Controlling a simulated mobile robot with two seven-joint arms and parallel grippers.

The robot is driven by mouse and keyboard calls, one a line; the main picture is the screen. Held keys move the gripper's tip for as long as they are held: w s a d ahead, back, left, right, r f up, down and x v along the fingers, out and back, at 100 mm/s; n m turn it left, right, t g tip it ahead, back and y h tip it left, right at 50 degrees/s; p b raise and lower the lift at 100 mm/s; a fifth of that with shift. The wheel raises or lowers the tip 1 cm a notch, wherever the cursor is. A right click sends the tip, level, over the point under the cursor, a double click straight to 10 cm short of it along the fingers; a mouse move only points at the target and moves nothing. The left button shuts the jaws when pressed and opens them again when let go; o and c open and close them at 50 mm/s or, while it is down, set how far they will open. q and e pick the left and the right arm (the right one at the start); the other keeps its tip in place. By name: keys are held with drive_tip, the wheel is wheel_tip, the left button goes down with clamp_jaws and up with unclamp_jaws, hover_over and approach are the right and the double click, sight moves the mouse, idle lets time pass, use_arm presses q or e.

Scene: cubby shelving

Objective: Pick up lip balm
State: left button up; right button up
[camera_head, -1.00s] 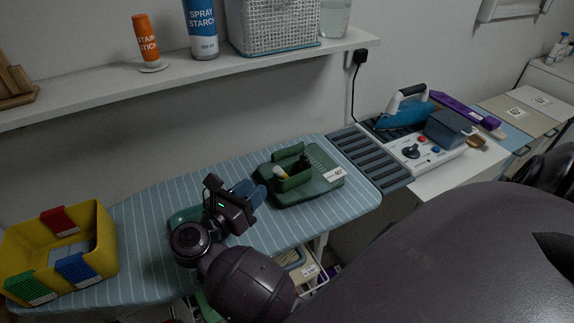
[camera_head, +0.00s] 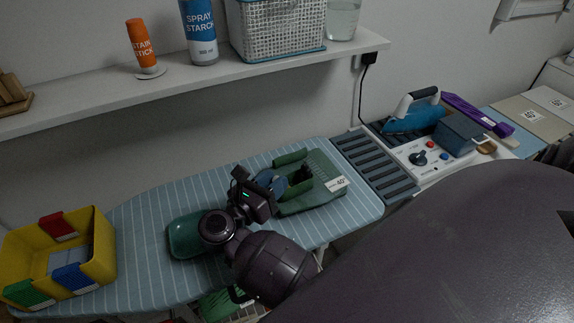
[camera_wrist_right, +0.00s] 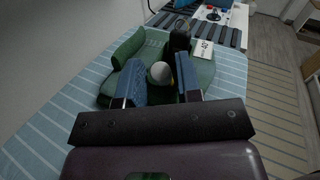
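The lip balm (camera_wrist_right: 160,73), of which a round white top shows in the right wrist view, stands in a dark green caddy (camera_wrist_right: 148,51) on the ironing board. My right gripper (camera_wrist_right: 161,80) is open, with one blue finger pad on each side of the lip balm. I cannot tell whether the pads touch it. In the head view the right gripper (camera_head: 273,185) reaches over the near side of the caddy (camera_head: 314,182) and hides the lip balm. My left gripper is not in view.
A black item (camera_wrist_right: 180,41) stands close beside the lip balm. A teal object (camera_head: 185,236) lies on the striped ironing board (camera_head: 140,225), left of my wrist. A yellow bin (camera_head: 102,246) stands at the left end. An iron (camera_head: 415,116) and a control panel are right.

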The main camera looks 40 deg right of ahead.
drive_tip(key=shift+d, duration=0.25)
drive_tip(key=shift+a, duration=0.1)
drive_tip(key=shift+c, duration=0.4)
clamp_jaws()
